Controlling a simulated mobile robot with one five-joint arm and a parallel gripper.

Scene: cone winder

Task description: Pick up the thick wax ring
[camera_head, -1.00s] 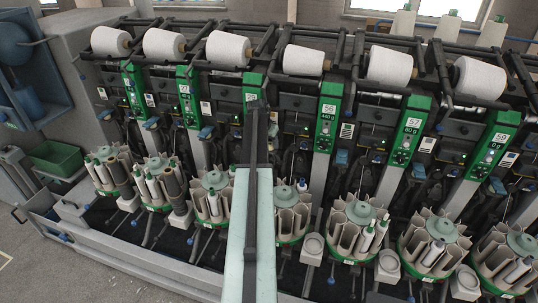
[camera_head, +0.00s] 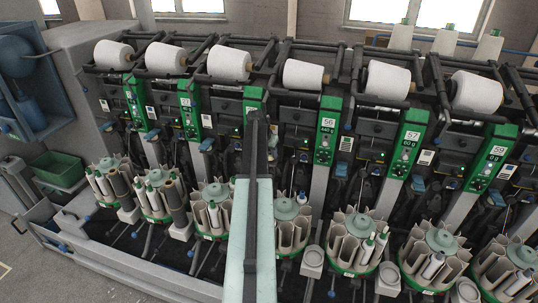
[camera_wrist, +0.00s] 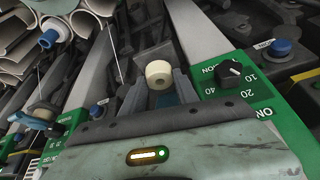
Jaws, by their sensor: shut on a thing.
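The thick wax ring (camera_wrist: 159,74) is a short cream cylinder with a small dark hole in its face, in the upper middle of the wrist view. My gripper (camera_wrist: 158,86) is shut on it, with one grey-blue finger at each side. A green panel with a black knob (camera_wrist: 234,72) is to the right of the ring in that view. In the head view my arm hides the gripper and the ring.
A row of winding units with white cones (camera_head: 304,74) on top and green numbered panels (camera_head: 327,130) runs across the head view. Bobbin carousels (camera_head: 357,242) stand low in front. A green bin (camera_head: 58,169) is at the left.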

